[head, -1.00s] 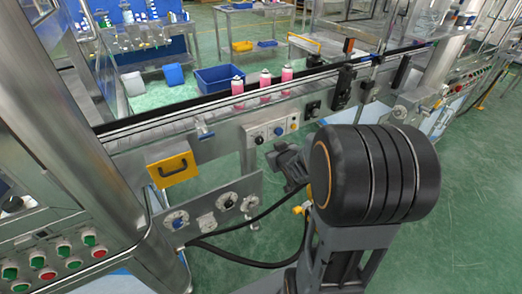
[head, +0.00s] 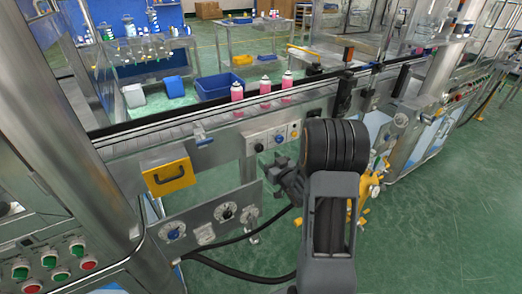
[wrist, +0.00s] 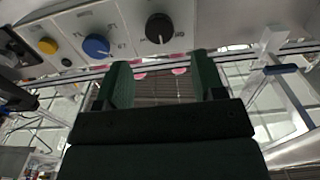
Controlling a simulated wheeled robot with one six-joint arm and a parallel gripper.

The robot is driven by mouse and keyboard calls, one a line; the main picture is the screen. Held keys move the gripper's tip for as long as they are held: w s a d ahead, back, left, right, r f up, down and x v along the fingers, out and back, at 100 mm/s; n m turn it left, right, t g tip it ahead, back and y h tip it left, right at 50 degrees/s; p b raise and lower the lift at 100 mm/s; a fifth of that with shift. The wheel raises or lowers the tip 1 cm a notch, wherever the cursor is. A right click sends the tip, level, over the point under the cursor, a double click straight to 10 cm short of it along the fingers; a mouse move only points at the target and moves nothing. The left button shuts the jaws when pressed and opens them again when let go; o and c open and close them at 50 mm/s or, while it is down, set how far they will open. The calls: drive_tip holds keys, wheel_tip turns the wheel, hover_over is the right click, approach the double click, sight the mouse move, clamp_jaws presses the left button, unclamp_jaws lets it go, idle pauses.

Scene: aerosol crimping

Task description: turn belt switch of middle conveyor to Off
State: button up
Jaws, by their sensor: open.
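The middle conveyor (head: 222,152) has a small control panel on its front side. The panel carries a black knob (head: 258,148), a blue knob (head: 279,139) and a yellow button (head: 294,132). In the wrist view the black knob (wrist: 159,28), blue knob (wrist: 96,45) and yellow button (wrist: 47,46) show large along the top. In the head view my gripper (head: 280,173) is just below the panel.
Several pink cans (head: 264,87) stand on the belt. Black hoses (head: 235,270) run below. Green floor (head: 440,220) is free at right.

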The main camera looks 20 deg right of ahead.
sight(260, 149)
drive_tip(key=w, duration=0.6)
drive_tip(key=shift+w+a, duration=0.25)
drive_tip(key=shift+a, duration=0.15)
drive_tip(key=shift+c, duration=0.4)
drive_tip(key=c, duration=0.8)
drive_tip(key=shift+f, duration=0.1)
drive_tip(key=shift+c, duration=0.2)
